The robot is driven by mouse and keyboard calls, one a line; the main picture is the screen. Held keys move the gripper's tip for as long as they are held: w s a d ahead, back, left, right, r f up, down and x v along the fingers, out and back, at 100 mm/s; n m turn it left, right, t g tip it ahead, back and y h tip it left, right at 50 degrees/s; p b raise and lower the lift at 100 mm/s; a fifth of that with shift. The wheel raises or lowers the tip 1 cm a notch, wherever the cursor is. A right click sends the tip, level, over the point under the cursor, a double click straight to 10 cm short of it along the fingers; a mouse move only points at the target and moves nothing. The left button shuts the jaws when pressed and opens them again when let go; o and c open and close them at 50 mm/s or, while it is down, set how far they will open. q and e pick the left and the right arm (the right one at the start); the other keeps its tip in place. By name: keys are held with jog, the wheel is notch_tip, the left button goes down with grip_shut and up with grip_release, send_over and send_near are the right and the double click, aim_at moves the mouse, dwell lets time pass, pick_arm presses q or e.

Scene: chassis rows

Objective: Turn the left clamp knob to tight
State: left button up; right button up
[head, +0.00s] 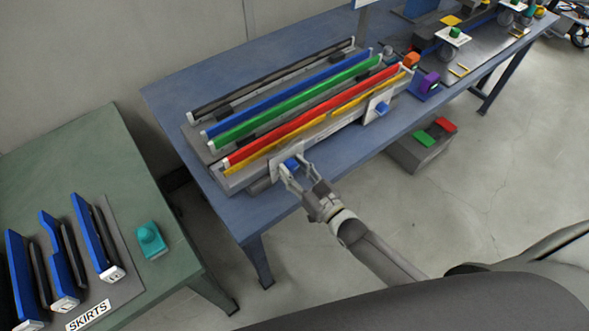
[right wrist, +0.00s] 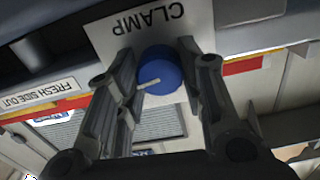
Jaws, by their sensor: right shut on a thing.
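The left clamp knob (head: 291,163) is a blue round knob on a white plate at the near left end of the long grey fixture. My right gripper (head: 296,168) reaches it from the front and is shut on it, one finger on each side. In the right wrist view the knob (right wrist: 159,70) sits between the fingers, in front of a white plate (right wrist: 108,38) lettered CLAMP, seen upside down. A pale pointer line on the knob points to the lower left there. Any tight mark is not readable. My left gripper is not in view.
The fixture on the blue table (head: 178,95) holds long black, blue, green, red and yellow strips. A second blue knob (head: 382,108) is on its right end. A green table (head: 95,150) with blue skirts (head: 95,235) stands at the left.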

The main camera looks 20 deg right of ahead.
jog(key=shift+f+m, duration=0.1)
jog(key=shift+m, duration=0.5)
jog(key=shift+s, duration=0.1)
jog(key=o, duration=1)
jog(key=shift+o, duration=0.2)
jog(key=v, duration=1.2)
